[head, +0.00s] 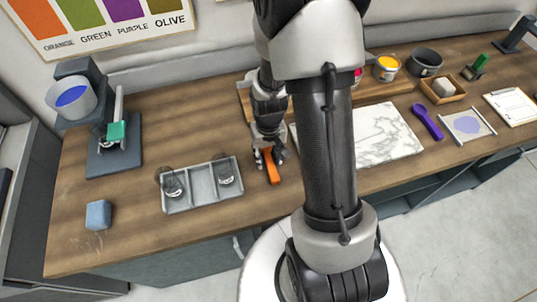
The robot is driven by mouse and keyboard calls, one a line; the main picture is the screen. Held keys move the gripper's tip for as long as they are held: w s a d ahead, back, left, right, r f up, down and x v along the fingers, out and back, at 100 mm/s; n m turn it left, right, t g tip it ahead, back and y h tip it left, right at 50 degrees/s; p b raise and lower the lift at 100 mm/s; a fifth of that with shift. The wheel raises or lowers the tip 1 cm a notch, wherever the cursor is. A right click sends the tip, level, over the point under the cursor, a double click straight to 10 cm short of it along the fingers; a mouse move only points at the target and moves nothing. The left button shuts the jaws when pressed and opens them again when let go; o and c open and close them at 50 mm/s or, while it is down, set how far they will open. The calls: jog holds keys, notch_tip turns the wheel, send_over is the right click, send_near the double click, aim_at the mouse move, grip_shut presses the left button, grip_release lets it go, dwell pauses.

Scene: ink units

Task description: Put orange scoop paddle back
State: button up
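The orange scoop paddle (272,172) shows near the middle of the head view, just right of the grey tray. Its near end points toward the front edge of the counter. My gripper (268,157) points down at the paddle's upper part, with a finger on either side of it. The view is too small to tell whether the fingers are closed on the paddle or only around it. Whether the paddle touches the counter is also unclear. My arm hides part of the area behind it.
A grey tray (203,203) holding glass vessels is close on the left. A white marble slab (382,137) lies right, partly behind my arm. A blue block (98,214), a purple scoop (427,121) and a stand with a blue-filled cup (72,98) are farther off. Ink tubs (387,68) stand at the back.

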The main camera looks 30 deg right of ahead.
notch_tip(320, 180, up, 13)
jog(key=p, duration=0.4)
notch_tip(320, 180, up, 11)
jog(key=n+t, duration=0.1)
jog(key=t, duration=0.1)
send_over(268, 159)
jog(key=s+a, duration=0.3)
jog(key=a, duration=0.2)
jog(key=s+a+r+n+t, duration=0.2)
jog(key=s+a+r, duration=0.3)
jog(key=s+r, duration=0.3)
jog(key=shift+s+a, duration=0.25)
jog(key=shift+s, duration=1)
jog(key=shift+f+b, duration=0.1)
jog(key=shift+b, duration=0.25)
notch_tip(268, 159, down, 3)
jog(key=b, duration=0.3)
jog(key=shift+f, duration=0.15)
